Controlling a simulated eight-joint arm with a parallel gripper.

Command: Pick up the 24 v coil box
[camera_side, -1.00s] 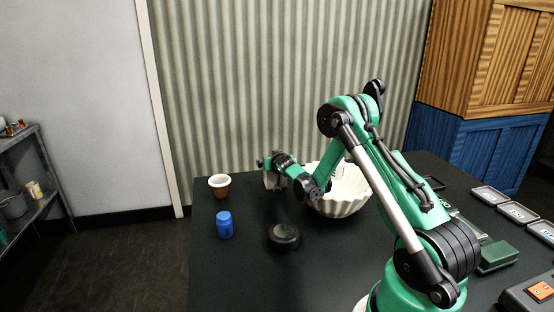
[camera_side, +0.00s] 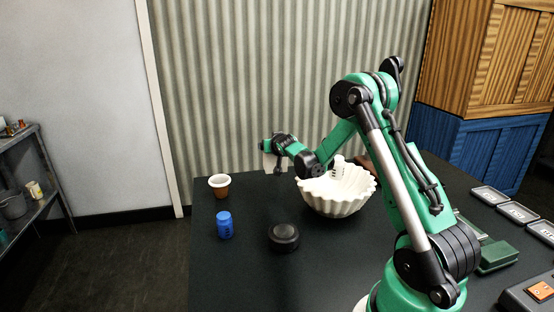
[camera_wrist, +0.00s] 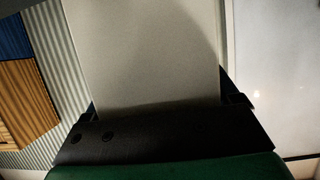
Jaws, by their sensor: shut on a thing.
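A pale box, taken to be the 24 v coil box (camera_side: 268,161), is held in my gripper (camera_side: 272,152) above the back part of the dark table. No label on it can be read. In the wrist view a plain pale face of the box (camera_wrist: 150,50) fills the upper middle, between the dark jaws of my gripper (camera_wrist: 165,108). My gripper is shut on it. In the side view the box is small and partly covered by the gripper.
A white fluted bowl (camera_side: 337,195) stands right of the gripper, near my arm. A brown and white cup (camera_side: 220,187), a blue jar (camera_side: 224,225) and a round black object (camera_side: 284,237) stand on the table (camera_side: 240,280). Labelled trays (camera_side: 517,213) lie at the right. The front left is clear.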

